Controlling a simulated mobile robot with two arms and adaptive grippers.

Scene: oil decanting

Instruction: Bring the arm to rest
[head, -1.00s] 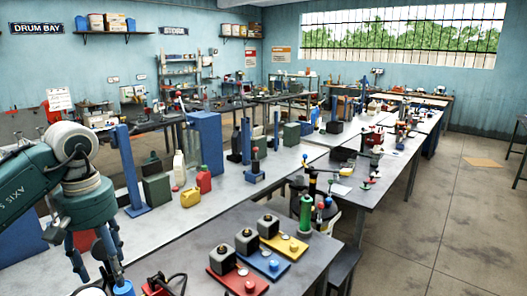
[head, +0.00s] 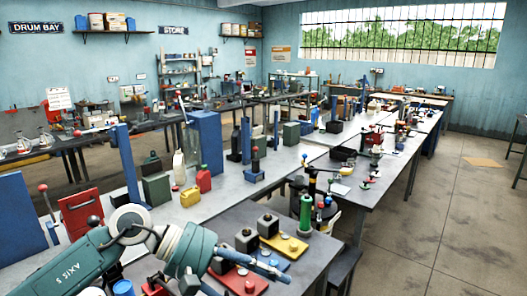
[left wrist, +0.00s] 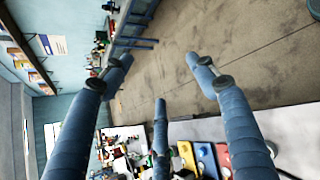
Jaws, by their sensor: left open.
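My left arm (head: 90,265) comes in from the lower left of the head view, low over the near bench. Its gripper (head: 275,270) points right, with blue fingers in front of the red plate (head: 240,284) and blue plate (head: 268,264). In the left wrist view the fingers of my left gripper (left wrist: 158,78) are spread wide with nothing between them. The red plate (left wrist: 222,160), blue plate (left wrist: 206,157) and yellow plate (left wrist: 187,153) show beyond the fingers there. My right gripper is not in view.
A green cylinder (head: 305,212) stands right of the yellow plate (head: 288,246). A yellow jug (head: 190,197), red can (head: 203,180) and white bottle (head: 178,166) stand on the bench behind. A blue post (head: 128,165) rises at left. The floor (head: 450,230) at right is mostly clear.

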